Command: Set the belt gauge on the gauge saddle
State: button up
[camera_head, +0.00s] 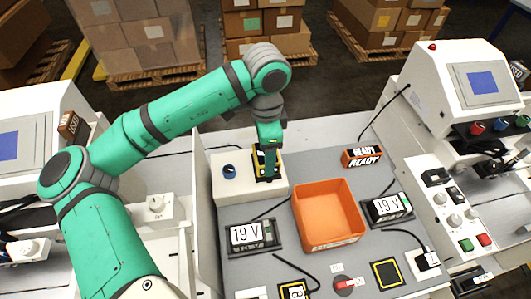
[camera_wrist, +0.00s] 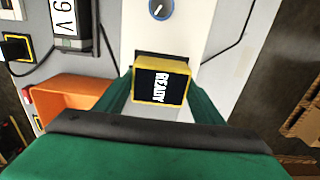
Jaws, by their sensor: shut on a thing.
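My gripper (camera_head: 267,153) is shut on the belt gauge, a yellow-cased block (camera_wrist: 161,82) with a black face reading READY in the wrist view. The green fingers press its two sides. In the head view the gauge is partly covered by my gripper, over the right part of a white box (camera_head: 230,185) with a blue knob. A dark patch (camera_wrist: 150,58) shows at the gauge's edge on that box in the wrist view. I cannot tell whether this patch is the gauge saddle, or whether the gauge touches the box.
An orange open bin (camera_head: 326,243) stands right of the white box. Two 19 V displays (camera_head: 247,234) (camera_head: 388,206) flank it, with loose cables. An orange READY sign (camera_head: 361,157) stands behind. A yellow-framed black square (camera_head: 387,273) and a red knob (camera_head: 344,283) are in front.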

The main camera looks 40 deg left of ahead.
jog(key=shift+s+f, duration=0.1)
jog(key=shift+f, duration=0.15)
jog(key=shift+f, duration=0.1)
jog(key=o, duration=1.3)
notch_tip(320, 180, up, 12)
jog(key=shift+r, duration=0.15)
